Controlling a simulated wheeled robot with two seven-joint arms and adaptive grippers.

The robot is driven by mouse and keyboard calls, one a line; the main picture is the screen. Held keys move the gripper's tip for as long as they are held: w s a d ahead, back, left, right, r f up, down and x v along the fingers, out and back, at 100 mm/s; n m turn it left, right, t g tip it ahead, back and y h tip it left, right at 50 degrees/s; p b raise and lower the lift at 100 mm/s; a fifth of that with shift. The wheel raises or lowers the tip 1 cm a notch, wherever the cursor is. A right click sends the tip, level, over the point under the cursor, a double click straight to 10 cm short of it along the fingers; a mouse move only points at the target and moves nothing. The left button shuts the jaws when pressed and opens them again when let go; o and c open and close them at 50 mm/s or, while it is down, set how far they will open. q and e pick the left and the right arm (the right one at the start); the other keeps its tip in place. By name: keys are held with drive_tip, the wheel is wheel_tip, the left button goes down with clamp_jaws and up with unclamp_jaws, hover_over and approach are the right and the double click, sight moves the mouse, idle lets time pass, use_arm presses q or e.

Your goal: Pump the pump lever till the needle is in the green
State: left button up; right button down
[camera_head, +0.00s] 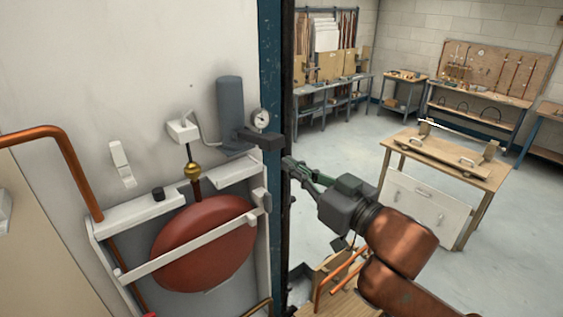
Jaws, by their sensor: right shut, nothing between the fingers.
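A grey cylindrical pump body (230,105) is mounted on the white wall panel at the upper middle. A small round gauge (260,119) with a white face sits to its right; its needle and any green zone are too small to read. A dark bar (262,139), which looks like the pump lever, sticks out to the right just below the gauge. My right gripper (289,164) is shut and empty, its fingertips just right of and below the end of that bar; I cannot tell whether they touch it. My left gripper is not in view.
A red oval tank (205,245) sits below the pump behind a white strap, with a brass ball fitting (193,171) above it. A blue post (271,60) edges the panel. Copper pipes (340,275) lie low near my right arm. A wooden workbench (450,160) stands right.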

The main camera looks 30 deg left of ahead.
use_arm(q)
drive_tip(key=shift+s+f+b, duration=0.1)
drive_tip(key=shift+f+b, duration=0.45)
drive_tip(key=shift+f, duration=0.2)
use_arm(e)
drive_tip(key=v, duration=0.6)
drive_tip(key=shift+d+f, duration=0.2)
drive_tip(key=shift+d, duration=0.15)
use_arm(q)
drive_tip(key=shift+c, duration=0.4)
